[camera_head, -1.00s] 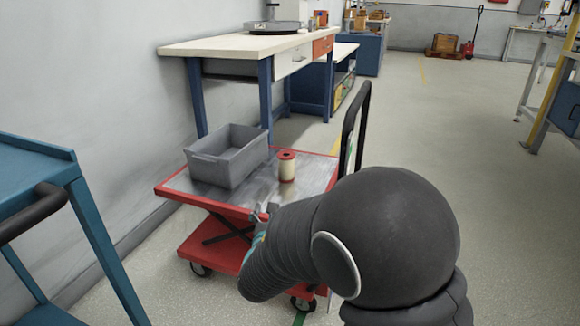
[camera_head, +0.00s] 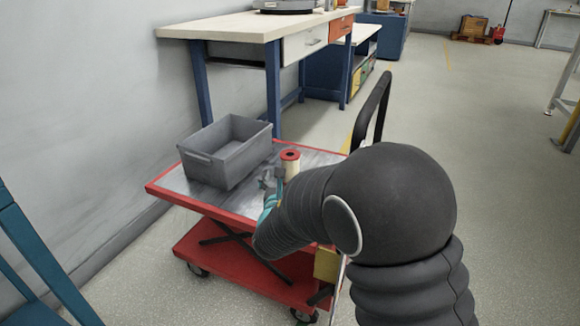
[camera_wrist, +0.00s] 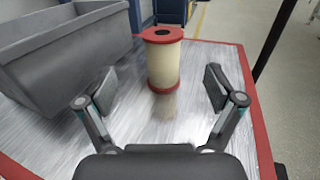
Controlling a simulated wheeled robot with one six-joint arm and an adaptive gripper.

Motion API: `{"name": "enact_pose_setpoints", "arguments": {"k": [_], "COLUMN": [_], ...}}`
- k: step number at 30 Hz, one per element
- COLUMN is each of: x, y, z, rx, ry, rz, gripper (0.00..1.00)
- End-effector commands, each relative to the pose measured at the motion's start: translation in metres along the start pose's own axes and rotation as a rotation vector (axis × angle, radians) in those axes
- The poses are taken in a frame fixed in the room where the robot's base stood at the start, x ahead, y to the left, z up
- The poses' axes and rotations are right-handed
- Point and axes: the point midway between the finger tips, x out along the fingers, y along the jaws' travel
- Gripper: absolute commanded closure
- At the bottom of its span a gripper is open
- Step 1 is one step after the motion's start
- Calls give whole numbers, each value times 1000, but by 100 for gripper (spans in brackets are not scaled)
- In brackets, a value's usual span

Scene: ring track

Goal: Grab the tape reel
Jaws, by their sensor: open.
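The tape reel (camera_head: 291,164) is a cream spool with red ends. It stands upright on the red cart's metal top, to the right of a grey bin. In the wrist view the reel (camera_wrist: 162,60) is ahead of my gripper (camera_wrist: 158,88), roughly centred between the two fingers. The fingers are spread wide and empty, and the reel appears just beyond their tips. In the head view my gripper (camera_head: 269,190) is at the reel's near left side, and my arm hides the reel's lower part.
The grey open bin (camera_head: 228,150) stands on the cart top (camera_head: 235,200) close to the reel. The cart's black handle (camera_head: 373,110) rises behind to the right. A workbench (camera_head: 235,27) is behind, and a blue frame (camera_head: 35,260) is at left. Open floor lies to the right.

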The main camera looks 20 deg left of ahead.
Motion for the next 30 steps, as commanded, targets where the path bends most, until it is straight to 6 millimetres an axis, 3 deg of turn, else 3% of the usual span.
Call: {"name": "enact_pose_setpoints", "arguments": {"k": [6, 14, 24, 30], "x": [37, 53, 95, 100], "y": [-3, -1, 0, 1], "z": [-1, -1, -1, -1], "rx": [0, -1, 0, -1], "ry": [1, 1, 0, 0], "rz": [-5, -2, 0, 1], "gripper": [8, 8, 8, 8]}}
